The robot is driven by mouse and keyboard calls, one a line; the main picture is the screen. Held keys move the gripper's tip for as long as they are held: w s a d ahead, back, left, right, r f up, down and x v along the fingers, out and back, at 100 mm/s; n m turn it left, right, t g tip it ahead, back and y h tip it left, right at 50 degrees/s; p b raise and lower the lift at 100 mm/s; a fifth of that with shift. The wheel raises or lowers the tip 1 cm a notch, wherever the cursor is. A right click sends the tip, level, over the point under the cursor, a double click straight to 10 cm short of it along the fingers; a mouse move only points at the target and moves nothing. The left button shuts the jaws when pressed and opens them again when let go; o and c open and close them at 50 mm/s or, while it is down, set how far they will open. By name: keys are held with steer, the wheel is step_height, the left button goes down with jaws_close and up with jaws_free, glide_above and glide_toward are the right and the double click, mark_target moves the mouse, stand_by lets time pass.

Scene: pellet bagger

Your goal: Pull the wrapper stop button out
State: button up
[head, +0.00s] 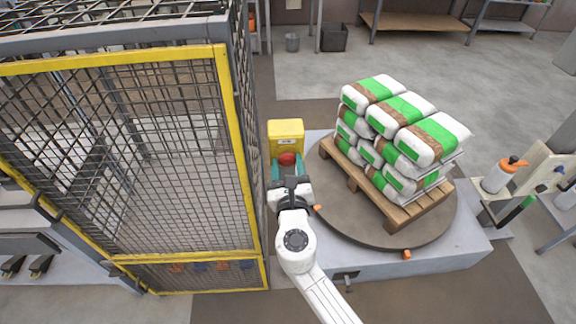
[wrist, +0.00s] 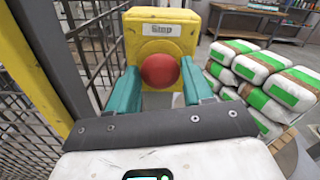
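The wrapper stop button is a red round knob (head: 287,159) on the front of a yellow box (head: 285,129). In the wrist view the red knob (wrist: 160,71) sits at the middle, below a label reading "Stop" on the yellow box (wrist: 160,40). My gripper (head: 288,166) is in front of the box. The gripper is open and holds nothing. Whether a fingertip touches the box is hidden.
A yellow-framed mesh cage (head: 240,130) stands close on the left. On the right, a round turntable (head: 300,170) carries a wooden pallet (head: 400,215) with several white and green bags (head: 405,108). A post with an orange-capped bottle (head: 498,177) is farther right.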

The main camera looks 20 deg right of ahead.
jaws_close()
steer(key=shift+s+a, duration=0.2)
steer(key=shift+s, duration=0.4)
steer(key=shift+o, duration=2.3)
jaws_free()
steer(key=v, duration=1.1)
steer(key=shift+w, duration=0.1)
